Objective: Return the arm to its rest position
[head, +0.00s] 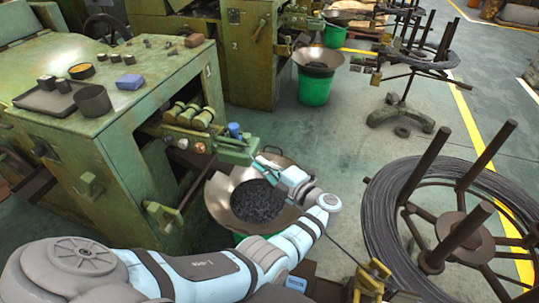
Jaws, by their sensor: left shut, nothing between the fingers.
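My left arm (205,272) comes in from the bottom left and bends back at a joint on the right. Its gripper (262,163) is shut and empty. In the picture it lies over the upper rim of a wide metal pan (222,192), close to the front of the green machine (110,140). The fingers are small here, and I cannot tell their exact height above the pan. The pan holds a heap of dark small parts (255,203). My right gripper is not in view.
A wire coil on a spoked reel (378,215) stands close on the right. A blue block (129,82), a dark cup (92,100) and a tray (45,100) sit on the machine top. A green bucket (314,88) stands farther back. Open floor (330,150) lies between.

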